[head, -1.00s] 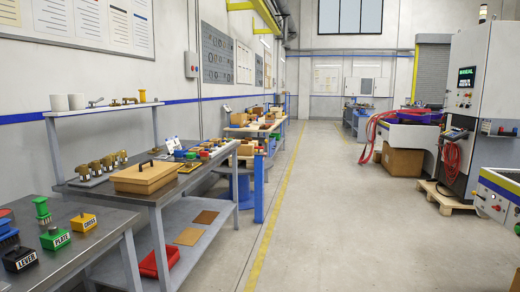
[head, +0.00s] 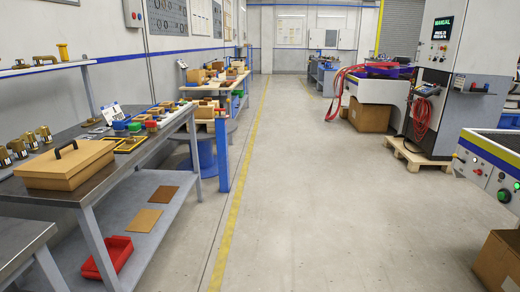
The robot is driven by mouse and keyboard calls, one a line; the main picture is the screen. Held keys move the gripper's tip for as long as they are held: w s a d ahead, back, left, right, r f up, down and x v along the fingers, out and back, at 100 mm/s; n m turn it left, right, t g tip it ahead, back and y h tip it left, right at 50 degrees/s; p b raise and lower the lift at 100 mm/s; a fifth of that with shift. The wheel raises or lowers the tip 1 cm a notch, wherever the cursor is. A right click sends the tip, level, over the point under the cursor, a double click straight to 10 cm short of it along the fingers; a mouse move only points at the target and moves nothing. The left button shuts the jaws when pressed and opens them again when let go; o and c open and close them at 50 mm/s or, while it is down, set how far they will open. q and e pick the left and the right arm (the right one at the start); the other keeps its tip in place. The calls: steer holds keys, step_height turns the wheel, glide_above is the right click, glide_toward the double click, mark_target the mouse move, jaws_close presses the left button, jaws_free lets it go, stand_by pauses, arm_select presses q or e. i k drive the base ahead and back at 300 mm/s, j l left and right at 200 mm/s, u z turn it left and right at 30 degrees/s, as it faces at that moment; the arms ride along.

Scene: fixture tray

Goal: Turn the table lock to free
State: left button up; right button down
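No part labelled as the table lock can be made out. At the right edge, a grey machine table (head: 487,146) with a blue and yellow edge carries a small control panel (head: 487,178) on its front. The panel has a red control (head: 478,172) and a lit green button (head: 503,195). Other small knobs there are too small to read. Neither of my grippers is in view.
A tall grey cabinet (head: 463,75) with a screen reading MANUAL (head: 443,27) stands behind, on a wooden pallet (head: 413,156). A cardboard box (head: 499,262) sits below the machine table. A workbench (head: 88,187) with a tan box (head: 65,165) lines the left. The middle floor is clear.

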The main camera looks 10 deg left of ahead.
mark_target(220, 113)
steer(key=i+u, duration=0.4)
steer(key=i, duration=1.75)
